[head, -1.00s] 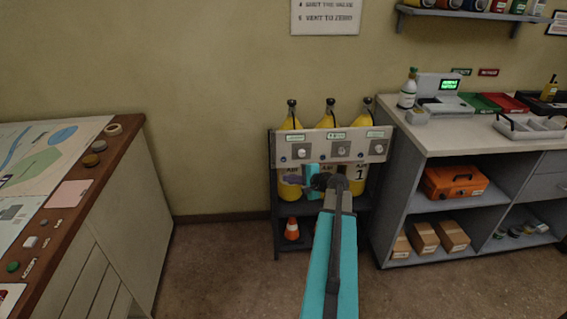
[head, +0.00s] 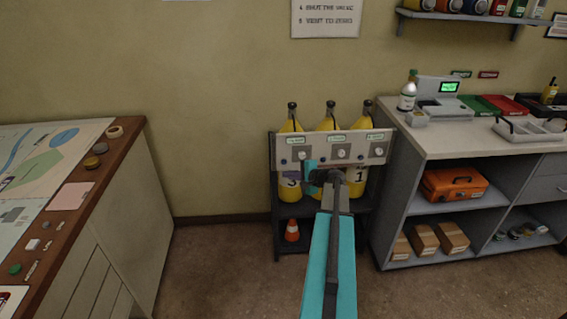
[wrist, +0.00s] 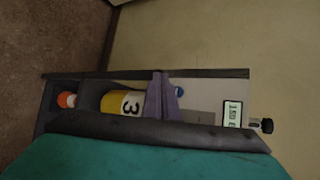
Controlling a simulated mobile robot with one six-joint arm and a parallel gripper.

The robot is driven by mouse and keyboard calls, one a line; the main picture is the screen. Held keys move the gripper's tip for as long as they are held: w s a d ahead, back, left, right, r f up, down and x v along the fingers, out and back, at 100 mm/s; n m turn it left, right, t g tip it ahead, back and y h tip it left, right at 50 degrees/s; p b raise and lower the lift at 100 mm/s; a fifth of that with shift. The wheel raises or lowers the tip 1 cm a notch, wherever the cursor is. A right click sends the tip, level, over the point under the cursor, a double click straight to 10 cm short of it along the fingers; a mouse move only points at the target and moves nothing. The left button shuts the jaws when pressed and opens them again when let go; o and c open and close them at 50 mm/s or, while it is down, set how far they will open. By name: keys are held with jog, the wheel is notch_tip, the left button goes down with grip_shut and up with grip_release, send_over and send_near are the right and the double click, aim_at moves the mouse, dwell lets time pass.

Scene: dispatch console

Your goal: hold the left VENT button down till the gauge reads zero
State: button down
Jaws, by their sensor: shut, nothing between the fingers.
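The grey panel (head: 360,146) spans three yellow cylinders and carries several small displays and pale round controls. My gripper (wrist: 165,97), with purple fingers, is shut and empty at the panel's left section, by the cylinder marked 3 (wrist: 122,103). In the wrist view, turned sideways, a small blue button (wrist: 179,91) shows right beside the fingertips, partly covered by them. I cannot tell whether they touch it. The left gauge (wrist: 232,114) is lit and seems to read about 150; the digits are small. In the head view my arm hides part of the panel's lower edge.
A grey counter (head: 440,140) stands close on the right. A wood-edged map table (head: 125,150) is at left, with clear floor between it and the rack.

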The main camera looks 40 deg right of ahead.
jog(key=shift+w+d, duration=1.6)
jog(key=shift+w, duration=0.25)
dwell(0.7)
jog(key=shift+w+d, duration=0.55)
jog(key=shift+w, duration=0.05)
dwell(2.4)
jog(key=shift+a, duration=0.1)
jog(key=shift+s+a+b, duration=0.45)
jog(key=shift+s, duration=0.2)
jog(key=shift+s+a+b, duration=0.6)
jog(key=shift+s+a, duration=1.05)
jog(key=shift+s, duration=0.25)
jog(key=shift+w, duration=0.1)
